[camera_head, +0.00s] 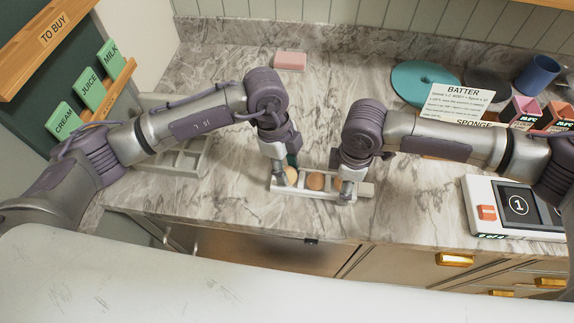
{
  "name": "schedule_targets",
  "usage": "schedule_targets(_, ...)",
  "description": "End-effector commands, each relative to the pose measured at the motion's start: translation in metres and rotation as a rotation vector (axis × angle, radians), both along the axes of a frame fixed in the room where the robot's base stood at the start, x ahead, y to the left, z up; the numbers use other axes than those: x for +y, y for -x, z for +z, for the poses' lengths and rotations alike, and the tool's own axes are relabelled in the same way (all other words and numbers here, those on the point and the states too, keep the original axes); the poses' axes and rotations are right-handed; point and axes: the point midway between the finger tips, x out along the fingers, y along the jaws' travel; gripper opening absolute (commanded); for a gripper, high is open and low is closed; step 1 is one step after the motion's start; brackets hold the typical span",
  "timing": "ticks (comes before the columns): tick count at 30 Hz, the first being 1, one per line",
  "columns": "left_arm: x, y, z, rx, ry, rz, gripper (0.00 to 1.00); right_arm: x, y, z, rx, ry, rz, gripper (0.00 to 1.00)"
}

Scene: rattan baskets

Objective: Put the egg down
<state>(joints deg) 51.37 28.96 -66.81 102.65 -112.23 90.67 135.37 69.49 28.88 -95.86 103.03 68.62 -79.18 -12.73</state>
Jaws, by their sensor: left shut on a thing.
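A tan egg (292,177) is at the fingers of my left gripper (284,174), at the left end of a small pale tray (327,195) with compartments. My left gripper is shut on this egg; whether the egg touches the tray floor I cannot tell. A second, browner egg (315,181) sits in the tray's middle. My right gripper (348,190) points down at the tray's right end. Its fingers are partly hidden, and I cannot tell whether they grip the tray.
A grey compartment tray (190,159) lies to the left. A pink block (290,61) is at the back. A teal disc (410,83), a blue cup (537,76), a batter card (455,105) and a scale-like device (514,206) are right. Bare marble lies behind the egg tray.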

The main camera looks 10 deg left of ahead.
Motion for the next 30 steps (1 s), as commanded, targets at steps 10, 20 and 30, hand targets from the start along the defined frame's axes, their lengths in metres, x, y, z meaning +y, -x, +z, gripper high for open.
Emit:
schedule_targets(10,0.000,0.000,-0.002,0.000,0.000,-0.001,0.65,0.000,0.000,0.000,-0.001,0.000,0.000,0.32)
schedule_targets(20,0.001,-0.001,0.005,-0.002,0.001,0.000,0.65,0.000,0.000,0.000,-0.001,0.000,0.000,0.32)
schedule_targets(30,0.014,-0.008,0.070,-0.006,0.001,0.000,0.65,0.000,0.000,0.000,-0.001,0.000,0.000,0.32)
